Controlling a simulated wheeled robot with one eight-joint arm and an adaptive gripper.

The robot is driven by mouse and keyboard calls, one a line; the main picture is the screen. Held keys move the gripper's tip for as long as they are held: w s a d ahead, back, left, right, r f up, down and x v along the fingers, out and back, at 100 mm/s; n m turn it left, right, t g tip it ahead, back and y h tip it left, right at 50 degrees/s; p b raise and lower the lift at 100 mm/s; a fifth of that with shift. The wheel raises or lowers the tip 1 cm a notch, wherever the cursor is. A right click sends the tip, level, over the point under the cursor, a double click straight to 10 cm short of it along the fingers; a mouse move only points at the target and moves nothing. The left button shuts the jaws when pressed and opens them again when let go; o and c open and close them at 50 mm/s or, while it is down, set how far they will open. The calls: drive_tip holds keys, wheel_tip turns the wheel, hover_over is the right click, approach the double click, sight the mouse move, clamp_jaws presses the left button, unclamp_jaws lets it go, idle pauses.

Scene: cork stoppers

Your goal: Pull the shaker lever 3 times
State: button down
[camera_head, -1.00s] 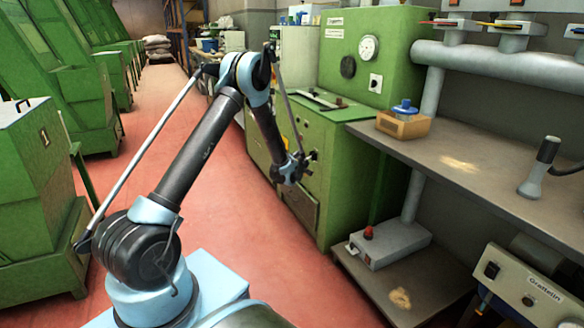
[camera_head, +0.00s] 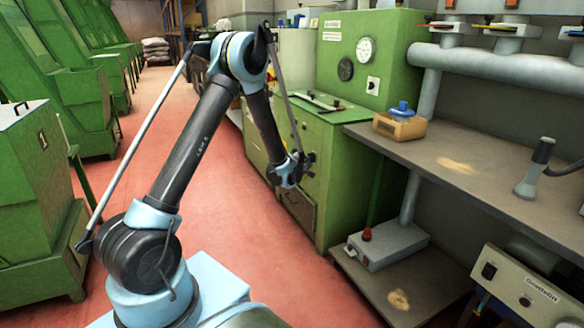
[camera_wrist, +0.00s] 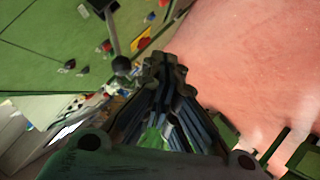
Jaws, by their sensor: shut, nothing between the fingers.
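A grey rod with a dark ball knob, which looks like the shaker lever (camera_wrist: 122,64), shows in the wrist view against a green machine front. My gripper (camera_wrist: 166,66) is shut and empty, its fingertips just right of the knob in that view, with no clear contact. In the head view my gripper (camera_head: 303,168) is in front of the green machine (camera_head: 335,160), near its upper front. The lever cannot be made out clearly there, as the gripper and wrist cover that part of the machine.
A grey workbench (camera_head: 440,155) with a wooden box (camera_head: 400,127) stands right of the machine. A grey control box (camera_head: 388,246) sits on a low shelf below. Green machines line the left side. The red floor (camera_head: 235,215) between is clear.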

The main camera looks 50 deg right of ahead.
drive_tip(key=shift+v, duration=2.15)
